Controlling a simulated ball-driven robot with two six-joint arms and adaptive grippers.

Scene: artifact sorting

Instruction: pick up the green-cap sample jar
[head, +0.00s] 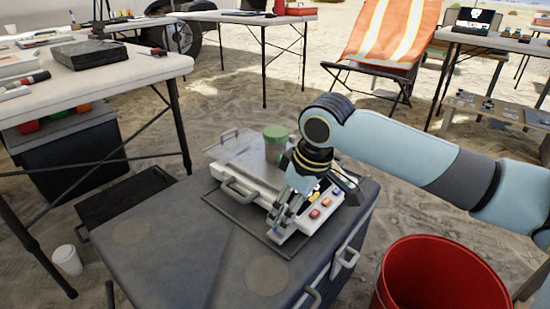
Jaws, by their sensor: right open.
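The green-cap sample jar (275,150) stands upright on a flat metal tray-like surface (242,150) on top of a large grey case. Its lower right side is partly hidden by my right wrist. My right gripper (281,226) points down and is open, with its fingers nearer the camera than the jar and apart from it. The fingers are over or beside a pale panel with coloured buttons (318,212); I cannot tell whether they touch it. My left gripper is not in view.
The grey case (160,250) has a bare top at the left and front. A red bucket (440,275) stands at the lower right. A white cup (67,260) is on the sand at the left. A cluttered table (115,82) stands at the upper left, and an orange striped chair (385,35) behind.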

